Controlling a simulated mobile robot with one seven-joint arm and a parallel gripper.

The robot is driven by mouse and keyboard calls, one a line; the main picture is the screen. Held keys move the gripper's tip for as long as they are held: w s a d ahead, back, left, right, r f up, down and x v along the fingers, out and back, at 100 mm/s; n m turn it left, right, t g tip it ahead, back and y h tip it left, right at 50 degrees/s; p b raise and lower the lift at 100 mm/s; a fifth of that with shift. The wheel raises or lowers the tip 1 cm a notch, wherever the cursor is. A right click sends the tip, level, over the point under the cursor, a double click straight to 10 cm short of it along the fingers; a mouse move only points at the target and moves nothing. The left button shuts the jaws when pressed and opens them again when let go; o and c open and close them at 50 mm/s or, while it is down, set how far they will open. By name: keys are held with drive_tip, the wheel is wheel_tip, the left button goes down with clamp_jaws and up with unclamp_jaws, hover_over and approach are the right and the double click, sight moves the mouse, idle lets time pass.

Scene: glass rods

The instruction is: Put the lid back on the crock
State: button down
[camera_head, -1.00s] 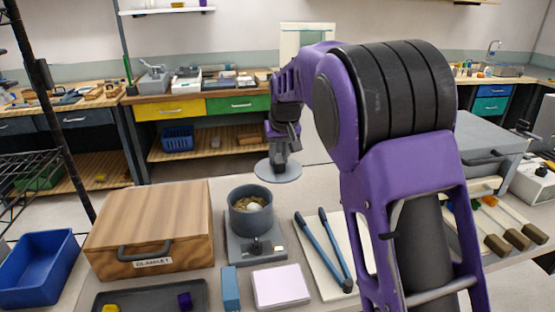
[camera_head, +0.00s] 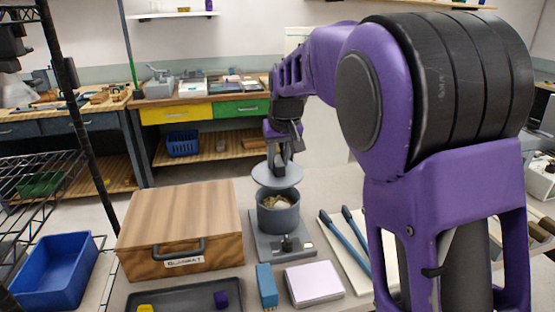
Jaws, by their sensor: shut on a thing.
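The crock (camera_head: 278,219) is a grey-blue round pot on a grey stand in the middle of the table. It is open at the top, with tan, crumpled-looking contents showing inside. The lid (camera_head: 268,178) is a flat grey disc. My gripper (camera_head: 277,163) is shut on the lid from above, probably by its knob, which the fingers hide. The lid is held roughly level just above and behind the crock, overlapping its far rim in the picture. Contents still show below the lid's near edge, and I cannot tell the exact gap between them.
A wooden box (camera_head: 180,222) labelled "GLASSKET" or similar stands left of the crock. Blue-handled tongs (camera_head: 345,240) lie on a white board at right. A dark tray (camera_head: 180,298), a blue block (camera_head: 267,286) and a pale pad (camera_head: 314,283) lie in front. A blue bin (camera_head: 55,272) is at left.

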sight(281, 168)
drive_tip(key=shift+f+b, duration=2.2)
drive_tip(key=shift+f, duration=0.6)
drive_tip(key=shift+f, duration=0.65)
drive_tip(key=c, duration=0.9)
unclamp_jaws()
drive_tip(key=shift+p+v, duration=2.95)
drive_tip(key=shift+v, duration=2.6)
